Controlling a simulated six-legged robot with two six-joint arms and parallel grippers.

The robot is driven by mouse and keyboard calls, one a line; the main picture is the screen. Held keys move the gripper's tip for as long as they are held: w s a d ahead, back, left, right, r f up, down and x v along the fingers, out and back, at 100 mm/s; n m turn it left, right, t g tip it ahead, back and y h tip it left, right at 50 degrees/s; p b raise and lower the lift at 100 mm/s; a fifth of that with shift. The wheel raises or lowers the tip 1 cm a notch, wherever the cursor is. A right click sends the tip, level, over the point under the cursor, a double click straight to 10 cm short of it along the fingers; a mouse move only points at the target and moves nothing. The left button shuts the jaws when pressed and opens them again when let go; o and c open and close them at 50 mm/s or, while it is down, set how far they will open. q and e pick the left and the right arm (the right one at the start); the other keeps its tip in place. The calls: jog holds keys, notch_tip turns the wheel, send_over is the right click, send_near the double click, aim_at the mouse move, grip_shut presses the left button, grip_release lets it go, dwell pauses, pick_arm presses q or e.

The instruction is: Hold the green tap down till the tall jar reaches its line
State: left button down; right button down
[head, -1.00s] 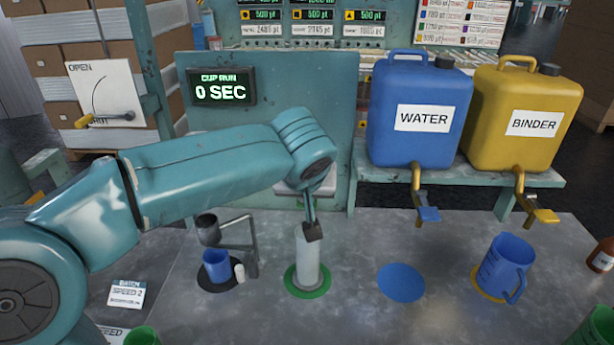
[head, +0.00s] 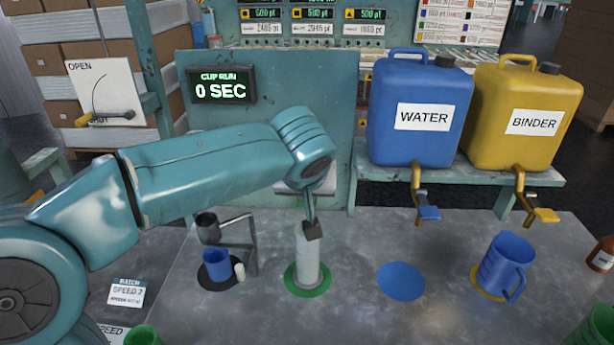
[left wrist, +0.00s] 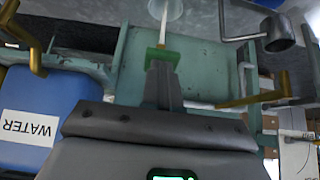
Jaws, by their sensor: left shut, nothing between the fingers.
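The tall jar (head: 306,265) stands upright on a green disc (head: 291,282) on the bench. It looks pale; I cannot make out its line or the liquid level. My left gripper (head: 312,229) is shut and points down just above the jar's mouth; in the head view it and my arm hide the tap. In the left wrist view the green tap (left wrist: 161,54) is at the tips of my shut gripper (left wrist: 162,68), seemingly touching. A white stream (left wrist: 163,25) runs from the tap to the jar (left wrist: 166,9). My right gripper is not in view.
Blue WATER (head: 418,110) and yellow BINDER (head: 520,112) containers stand on a shelf at the right. A blue jug (head: 506,262) sits below the binder tap. A small blue cup (head: 216,264) stands left of the jar. The blue disc (head: 401,281) is bare.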

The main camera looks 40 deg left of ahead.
pick_arm(q)
jog(key=shift+r, duration=0.15)
jog(key=shift+r+p, duration=0.5)
jog(key=shift+r, duration=0.15)
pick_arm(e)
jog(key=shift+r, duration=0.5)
pick_arm(q)
jog(key=shift+r, duration=0.1)
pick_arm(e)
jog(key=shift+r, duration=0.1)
